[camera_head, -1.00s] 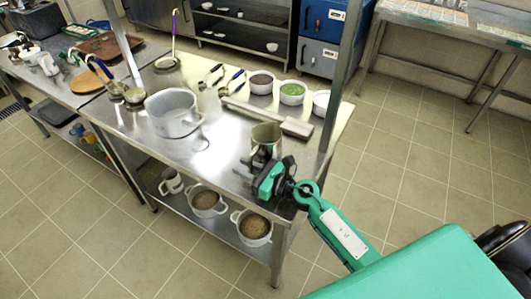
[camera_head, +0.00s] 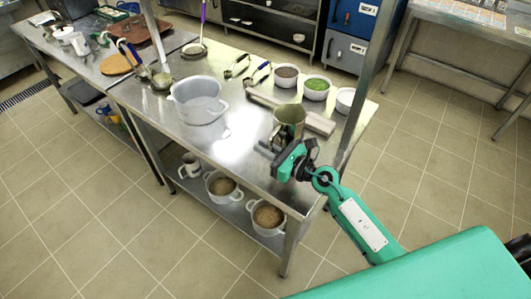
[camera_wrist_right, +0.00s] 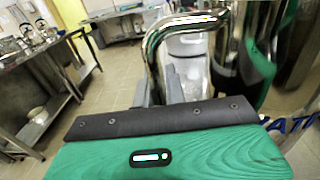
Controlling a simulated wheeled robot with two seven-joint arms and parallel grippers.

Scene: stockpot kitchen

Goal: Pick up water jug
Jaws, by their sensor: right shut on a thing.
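The water jug, a shiny metal jug (camera_head: 290,118), is at the right end of the steel table (camera_head: 236,148). My right gripper (camera_head: 275,150) is at its near side. In the right wrist view the jug's curved handle (camera_wrist_right: 152,50) passes between my right gripper's fingers (camera_wrist_right: 160,85), which are shut on it. The jug's body (camera_wrist_right: 262,50) shows at the right there. The jug looks upright; I cannot tell whether its base touches the table. My left gripper is not in view.
A large pale pot (camera_head: 198,100) stands left of the jug. Behind the jug lie a long grey bar-like object (camera_head: 290,110) and bowls, one with green contents (camera_head: 317,88). A metal post (camera_head: 372,80) rises close at the right. Smaller pots (camera_head: 268,216) stand on the lower shelf.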

